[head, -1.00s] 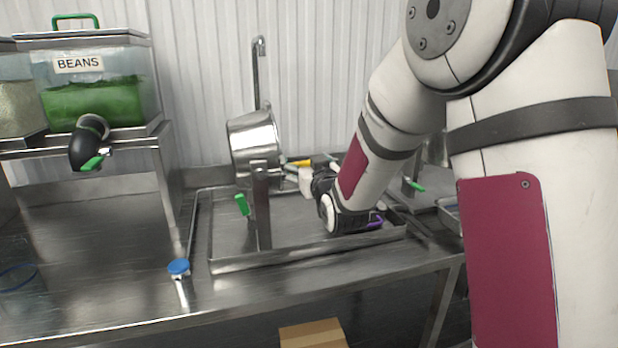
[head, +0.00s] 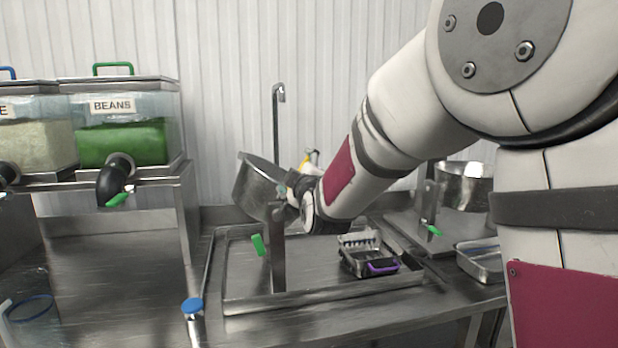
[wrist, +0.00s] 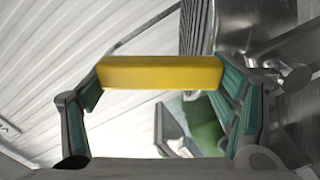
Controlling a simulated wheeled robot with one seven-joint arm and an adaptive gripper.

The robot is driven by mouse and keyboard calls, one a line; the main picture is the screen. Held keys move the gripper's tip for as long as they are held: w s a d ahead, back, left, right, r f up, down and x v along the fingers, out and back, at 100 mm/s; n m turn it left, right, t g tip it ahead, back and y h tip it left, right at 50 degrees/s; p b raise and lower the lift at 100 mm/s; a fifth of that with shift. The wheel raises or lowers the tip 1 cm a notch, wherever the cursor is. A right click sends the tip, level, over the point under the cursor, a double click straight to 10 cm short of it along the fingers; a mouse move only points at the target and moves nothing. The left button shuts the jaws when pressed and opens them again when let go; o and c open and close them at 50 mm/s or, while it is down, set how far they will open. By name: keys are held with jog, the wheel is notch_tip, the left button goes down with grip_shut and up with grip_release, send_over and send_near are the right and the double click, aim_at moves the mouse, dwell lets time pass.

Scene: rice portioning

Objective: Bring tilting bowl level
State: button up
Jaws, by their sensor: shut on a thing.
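The tilting bowl (head: 260,187) is a steel bowl on a post stand (head: 277,250) over the tray. In the head view its rim slopes down from upper left to right, so it is tilted. Its yellow handle (head: 305,161) rises at its right, partly behind my gripper. My gripper (head: 296,184) is beside the bowl's right side, its fingers largely hidden by my wrist. In the wrist view my gripper (wrist: 160,80) has the yellow handle (wrist: 160,73) crosswise between its two fingers. A green-handled lever (head: 258,245) is on the stand's left.
A shallow steel tray (head: 245,303) lies under the bowl. A small metal box with a purple handle (head: 382,267) sits in it. Another steel bowl (head: 465,188) stands at right. The BEANS dispenser (head: 125,130) is at left; a blue-topped post (head: 192,306) is in front.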

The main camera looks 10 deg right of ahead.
jog(key=a+r+n+p, duration=0.1)
jog(key=a+n+p, duration=0.5)
jog(key=shift+a+r, duration=0.15)
jog(key=shift+r, duration=0.05)
jog(key=shift+n, duration=0.3)
jog(key=o, duration=1.7)
jog(key=shift+a, duration=0.1)
jog(key=shift+f, duration=0.1)
jog(key=s, duration=1.2)
